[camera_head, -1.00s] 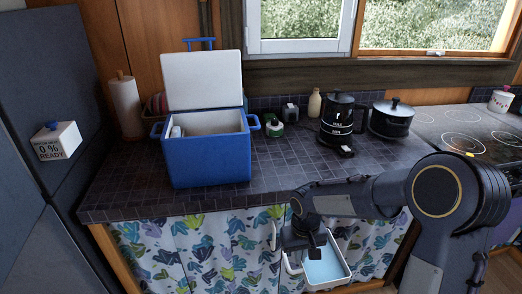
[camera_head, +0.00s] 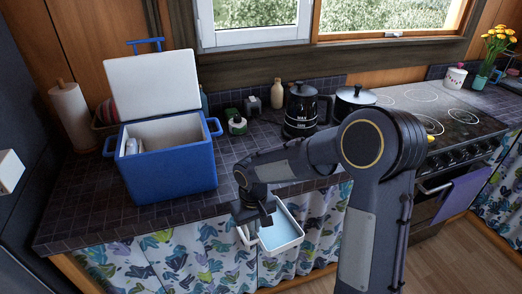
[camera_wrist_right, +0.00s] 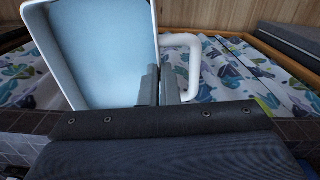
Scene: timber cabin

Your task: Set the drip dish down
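The drip dish is a white, rounded rectangular tray with a pale blue inside (camera_head: 281,236) and a loop handle. It hangs in the air in front of the counter's front edge, before the patterned curtain. In the right wrist view the fingers (camera_wrist_right: 160,84) are closed at the dish's handle side, between the dish (camera_wrist_right: 105,50) and the white loop handle (camera_wrist_right: 194,62). The exact contact is partly hidden by the gripper body. My left gripper is not in view.
An open blue cooler (camera_head: 170,168) stands on the dark tiled counter (camera_head: 80,212). Behind it to the right are a green-and-white item (camera_head: 237,126), a bottle (camera_head: 277,95), a black kettle (camera_head: 303,112) and a pot (camera_head: 352,99). Bare counter lies right of the cooler. The stove (camera_head: 430,112) is farther right.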

